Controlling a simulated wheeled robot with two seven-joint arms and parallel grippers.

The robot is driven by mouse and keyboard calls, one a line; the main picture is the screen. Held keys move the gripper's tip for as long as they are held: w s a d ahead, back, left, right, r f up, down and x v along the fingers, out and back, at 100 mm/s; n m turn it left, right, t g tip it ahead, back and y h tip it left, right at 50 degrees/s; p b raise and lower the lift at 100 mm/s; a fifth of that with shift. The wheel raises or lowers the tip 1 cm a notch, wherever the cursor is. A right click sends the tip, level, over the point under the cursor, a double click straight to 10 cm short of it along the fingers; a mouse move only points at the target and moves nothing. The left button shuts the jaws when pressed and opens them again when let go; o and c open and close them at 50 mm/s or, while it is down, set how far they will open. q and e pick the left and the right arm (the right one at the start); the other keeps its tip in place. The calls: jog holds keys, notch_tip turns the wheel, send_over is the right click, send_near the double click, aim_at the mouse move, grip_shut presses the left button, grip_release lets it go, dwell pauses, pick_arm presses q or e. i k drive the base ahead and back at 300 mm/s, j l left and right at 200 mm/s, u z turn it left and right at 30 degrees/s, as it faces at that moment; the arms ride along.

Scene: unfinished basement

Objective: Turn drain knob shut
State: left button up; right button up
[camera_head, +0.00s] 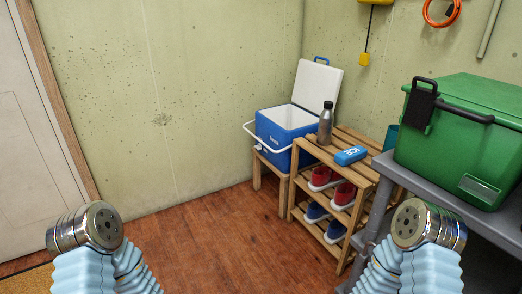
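A blue cooler (272,138) stands on a small wooden stand in the corner. Its white lid (318,84) is open and tilted back toward the wall, and its white carry handle (248,130) hangs to the front left. I cannot make out a drain knob on the cooler at this size. Metal joints and pale blue sleeves of my two arms show at the bottom left and bottom right, well apart from the cooler. No gripper fingers of either arm are in view.
A slatted wooden rack (299,189) right of the cooler holds a grey bottle (326,124), a blue ice pack (350,155) and red and blue shoes. A grey table (400,176) with a green bin (460,135) stands at right. The wooden floor (215,235) ahead is clear.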

aim_at(277, 126)
jog(key=i+j+z, duration=0.25)
jog(key=i+j, duration=0.3)
jog(key=i, duration=0.2)
jog(key=i+j+z, duration=0.3)
jog(key=i+j, duration=0.35)
jog(key=i+z, duration=0.2)
jog(key=i, duration=0.45)
